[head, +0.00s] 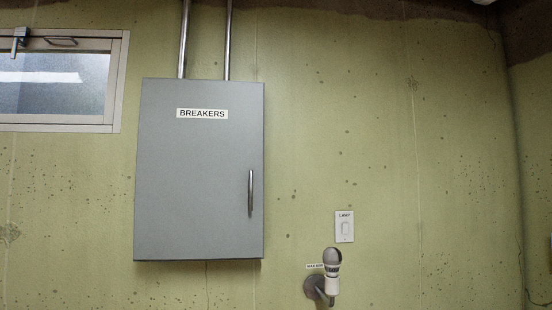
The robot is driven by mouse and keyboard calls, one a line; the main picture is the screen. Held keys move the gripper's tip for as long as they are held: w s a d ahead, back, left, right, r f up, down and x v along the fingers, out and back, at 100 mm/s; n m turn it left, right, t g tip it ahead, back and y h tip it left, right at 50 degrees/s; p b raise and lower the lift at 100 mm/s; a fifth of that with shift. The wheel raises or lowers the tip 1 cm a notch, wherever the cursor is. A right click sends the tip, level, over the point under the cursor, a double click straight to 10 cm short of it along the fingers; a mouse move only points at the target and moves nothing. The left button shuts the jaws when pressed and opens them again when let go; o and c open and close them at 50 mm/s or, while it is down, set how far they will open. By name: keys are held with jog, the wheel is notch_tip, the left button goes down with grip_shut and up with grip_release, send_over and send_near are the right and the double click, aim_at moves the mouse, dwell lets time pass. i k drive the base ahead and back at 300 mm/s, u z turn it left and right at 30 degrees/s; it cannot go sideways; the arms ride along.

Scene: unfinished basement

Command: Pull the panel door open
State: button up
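A grey panel door (190,170) labelled BREAKERS is on a wall-mounted box in the head view, left of centre. The door looks shut, flush with the box. A vertical metal bar handle (251,193) sits near the door's right edge, in its lower half. The inside of the box is hidden. My gripper is not in view.
Two metal conduits (183,40) rise from the box's top. A small window (55,82) is at upper left. The wall farther right is bare.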

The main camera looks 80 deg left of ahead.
aim_at(199, 189)
jog(key=u, duration=3.2)
jog(key=i, duration=1)
jog(key=z, duration=0.3)
